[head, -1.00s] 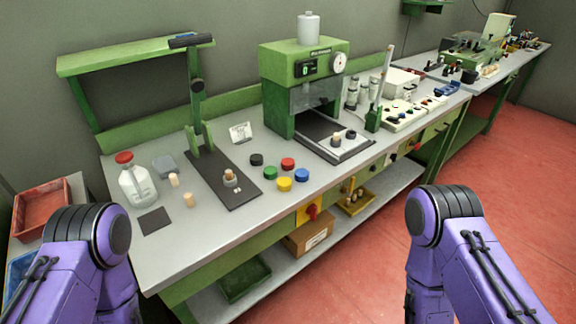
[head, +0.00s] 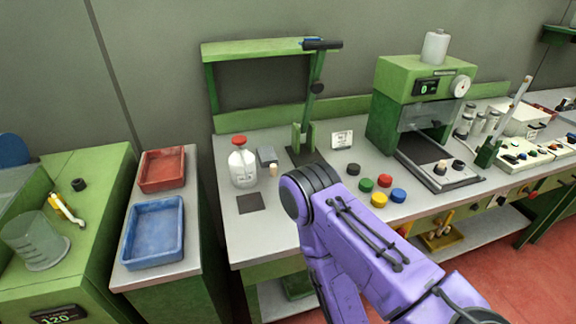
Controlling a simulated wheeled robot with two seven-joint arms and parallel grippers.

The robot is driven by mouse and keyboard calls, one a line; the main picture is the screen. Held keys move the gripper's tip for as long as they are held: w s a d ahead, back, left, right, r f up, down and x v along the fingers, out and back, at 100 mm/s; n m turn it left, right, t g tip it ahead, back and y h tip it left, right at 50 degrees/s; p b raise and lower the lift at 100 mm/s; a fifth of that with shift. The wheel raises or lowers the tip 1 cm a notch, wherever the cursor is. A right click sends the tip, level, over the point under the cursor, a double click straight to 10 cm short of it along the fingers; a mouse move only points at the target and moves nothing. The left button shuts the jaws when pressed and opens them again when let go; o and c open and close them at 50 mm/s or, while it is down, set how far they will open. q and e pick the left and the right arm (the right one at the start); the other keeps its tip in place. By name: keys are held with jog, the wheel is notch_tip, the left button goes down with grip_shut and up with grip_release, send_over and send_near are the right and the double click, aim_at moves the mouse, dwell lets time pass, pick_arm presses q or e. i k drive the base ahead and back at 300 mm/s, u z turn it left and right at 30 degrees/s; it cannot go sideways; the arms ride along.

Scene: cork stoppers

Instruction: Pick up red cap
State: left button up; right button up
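A small round red cap (head: 384,180) lies on the grey workbench (head: 262,237), in a cluster with black, green, yellow and blue caps. A clear bottle (head: 242,168) with a red cap on top (head: 239,141) stands upright near the bench's left end. One purple arm of mine reaches across the front of the bench, just left of and below the cap cluster. Neither of my grippers shows in the head view.
A green press (head: 408,105) stands right of the caps. A dark square pad (head: 249,203) lies before the bottle. On the left, a side table holds a red tray (head: 162,187) and a blue tray (head: 154,263). A green cabinet (head: 104,185) with a beaker stands beyond.

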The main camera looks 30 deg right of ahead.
aim_at(384, 181)
jog(key=u, duration=1.55)
jog(key=k, duration=1.25)
jog(key=z, duration=1.65)
